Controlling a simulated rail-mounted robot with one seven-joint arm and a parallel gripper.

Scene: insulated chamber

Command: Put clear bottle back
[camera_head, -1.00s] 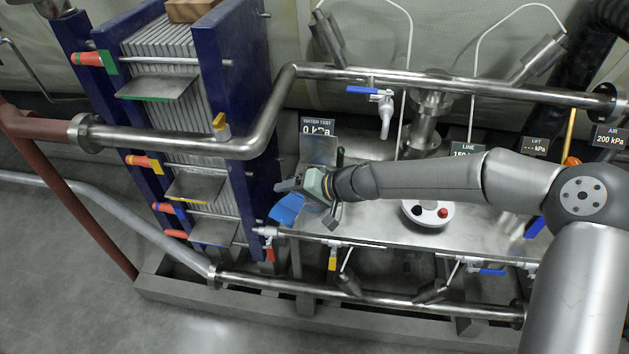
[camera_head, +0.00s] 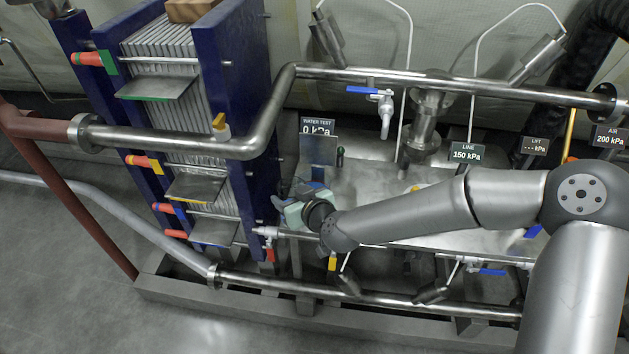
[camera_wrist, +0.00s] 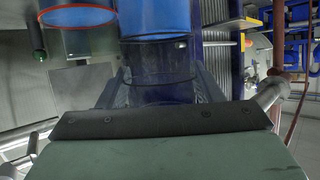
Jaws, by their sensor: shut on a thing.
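The clear bottle (camera_wrist: 160,62) shows in the wrist view as a see-through, dark-tinted shape between the fingers of my gripper (camera_wrist: 152,92). Blue (camera_wrist: 155,20) shows at its far end; I cannot tell whether this is part of the bottle or lies behind it. My gripper is shut on the bottle. In the head view my gripper (camera_head: 297,208) is at the left end of the metal bench, close to the blue press frame. My wrist hides most of the bottle there.
A blue disc with a red rim (camera_wrist: 78,14) lies beside the bottle in the wrist view. The blue press frame (camera_head: 238,90) stands left of my gripper. A pipe with valves (camera_head: 370,305) runs along the front. A small upright panel (camera_head: 318,150) stands behind.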

